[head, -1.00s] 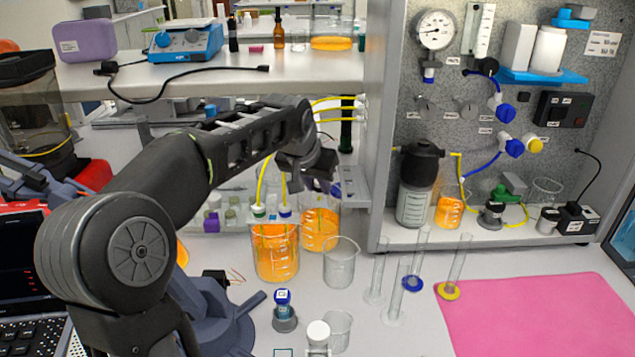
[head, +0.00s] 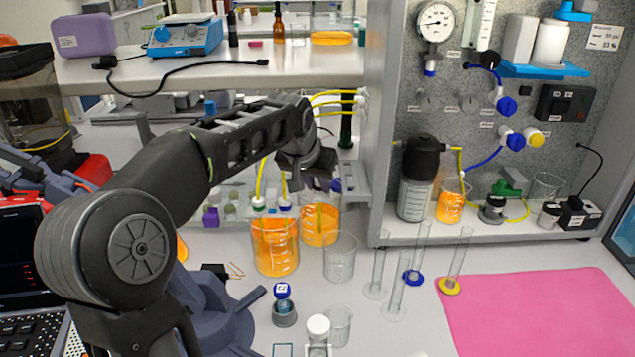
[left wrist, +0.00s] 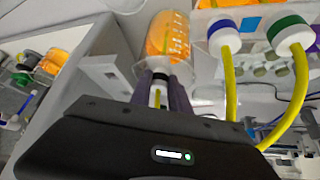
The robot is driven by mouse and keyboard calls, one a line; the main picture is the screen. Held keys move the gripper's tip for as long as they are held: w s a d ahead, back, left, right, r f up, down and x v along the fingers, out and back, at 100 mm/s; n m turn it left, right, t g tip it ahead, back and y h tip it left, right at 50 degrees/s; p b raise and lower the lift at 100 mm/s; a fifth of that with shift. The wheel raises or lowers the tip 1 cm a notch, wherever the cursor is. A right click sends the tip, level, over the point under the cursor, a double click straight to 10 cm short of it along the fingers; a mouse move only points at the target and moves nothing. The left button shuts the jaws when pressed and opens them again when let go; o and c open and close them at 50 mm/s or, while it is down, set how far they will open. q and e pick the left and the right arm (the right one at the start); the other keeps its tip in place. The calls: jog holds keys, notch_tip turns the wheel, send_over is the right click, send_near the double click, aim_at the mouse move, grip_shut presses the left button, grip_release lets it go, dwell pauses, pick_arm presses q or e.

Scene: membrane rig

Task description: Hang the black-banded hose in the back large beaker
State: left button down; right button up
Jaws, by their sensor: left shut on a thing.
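My left gripper (head: 324,184) is above the back large beaker (head: 319,228), which holds orange liquid. In the left wrist view its purple fingers (left wrist: 160,96) are shut on the black-banded hose (left wrist: 157,97). The black band (left wrist: 160,77) shows just beyond the fingertips, in front of the back beaker (left wrist: 168,42). I cannot tell whether the hose end is inside the rim. The blue-banded hose (left wrist: 223,40) and green-banded hose (left wrist: 289,36) hang at the front large beaker (head: 275,250), also with orange liquid. My right gripper is out of view.
An empty glass beaker (head: 340,258) stands right of the large beakers. Several glass cylinders (head: 413,262) stand farther right, before a pink mat (head: 540,305). A shelf (head: 215,75) and the cabinet's side wall (head: 377,130) are close to the left arm. Yellow tubes (head: 335,95) run behind it.

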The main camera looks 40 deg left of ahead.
pick_arm(q)
jog(key=shift+f, duration=0.15)
jog(key=c, duration=1.1)
grip_release()
jog(key=shift+c, duration=0.2)
jog(key=v, duration=0.8)
jog(key=shift+b, duration=0.45)
jog(key=shift+f, duration=0.15)
